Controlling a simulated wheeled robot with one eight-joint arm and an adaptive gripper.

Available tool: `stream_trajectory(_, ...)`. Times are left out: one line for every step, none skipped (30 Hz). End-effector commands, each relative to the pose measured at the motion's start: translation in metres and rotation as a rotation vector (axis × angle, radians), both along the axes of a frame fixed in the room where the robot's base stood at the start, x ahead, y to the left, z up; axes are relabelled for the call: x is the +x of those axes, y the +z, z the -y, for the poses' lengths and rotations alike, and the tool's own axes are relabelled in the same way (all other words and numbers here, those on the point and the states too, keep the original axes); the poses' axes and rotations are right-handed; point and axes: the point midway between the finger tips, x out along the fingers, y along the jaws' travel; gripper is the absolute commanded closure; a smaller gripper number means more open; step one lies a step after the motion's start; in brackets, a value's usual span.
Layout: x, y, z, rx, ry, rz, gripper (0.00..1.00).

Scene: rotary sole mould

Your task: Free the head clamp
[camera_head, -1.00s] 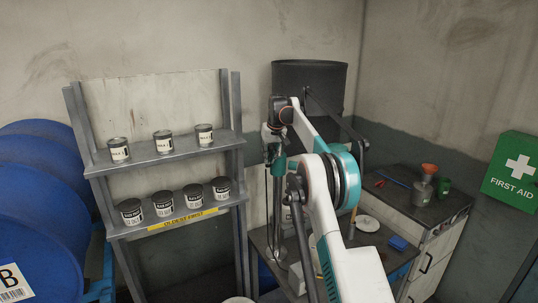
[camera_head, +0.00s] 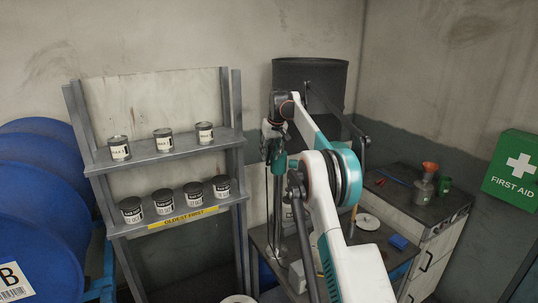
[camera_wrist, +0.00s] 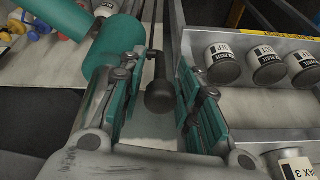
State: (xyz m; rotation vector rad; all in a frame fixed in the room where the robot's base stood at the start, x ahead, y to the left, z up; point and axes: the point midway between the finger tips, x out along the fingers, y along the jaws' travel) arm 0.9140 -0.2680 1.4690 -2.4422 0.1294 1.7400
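My gripper (camera_wrist: 163,100) has its teal-padded fingers apart in the wrist view. A dark knob or lever end (camera_wrist: 160,96) lies between them, with a gap on each side; it looks like the head clamp's handle, but I cannot be sure. A teal cylinder (camera_wrist: 102,50), probably the machine's head, is close beside the left finger. In the head view, an upright metal post (camera_head: 277,205) stands on the bench, with teal and dark parts near its top by my arm's end. My arm hides much of that area, and gripper and clamp are hard to separate there.
A shelf rack (camera_head: 175,151) with several labelled tins stands to the left of the post; tins also show at the right of the wrist view (camera_wrist: 223,62). A dark drum (camera_head: 290,78) is behind my arm. A cabinet (camera_head: 425,212) with a funnel and small items stands right.

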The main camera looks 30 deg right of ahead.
Motion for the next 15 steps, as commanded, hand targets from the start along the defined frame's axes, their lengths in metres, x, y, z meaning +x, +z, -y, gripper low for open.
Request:
stream_trajectory(-0.003,0.008,0.0,0.0,0.0,0.0,0.69)
stream_trajectory(-0.005,0.013,0.0,0.0,0.0,0.0,0.69)
stream_trajectory(-0.007,0.021,0.0,0.0,0.0,0.0,0.69)
stream_trajectory(-0.009,0.026,0.001,0.0,0.0,0.0,0.69)
stream_trajectory(-0.011,0.032,0.001,0.0,0.0,0.0,0.69)
stream_trajectory(-0.014,0.041,0.001,0.0,0.0,0.0,0.69)
stream_trajectory(-0.016,0.047,0.001,0.0,0.0,0.0,0.69)
stream_trajectory(-0.018,0.052,0.001,0.0,0.0,0.0,0.69)
stream_trajectory(-0.02,0.06,0.001,0.0,0.0,0.0,0.69)
stream_trajectory(-0.022,0.065,0.001,0.0,0.0,0.0,0.69)
stream_trajectory(-0.024,0.07,0.001,0.0,0.0,0.0,0.69)
stream_trajectory(-0.026,0.076,0.001,0.0,0.0,0.0,0.69)
stream_trajectory(-0.027,0.08,0.001,0.0,0.0,0.0,0.69)
stream_trajectory(-0.028,0.084,0.001,0.0,0.0,0.0,0.69)
stream_trajectory(-0.03,0.089,0.001,0.0,0.0,0.0,0.69)
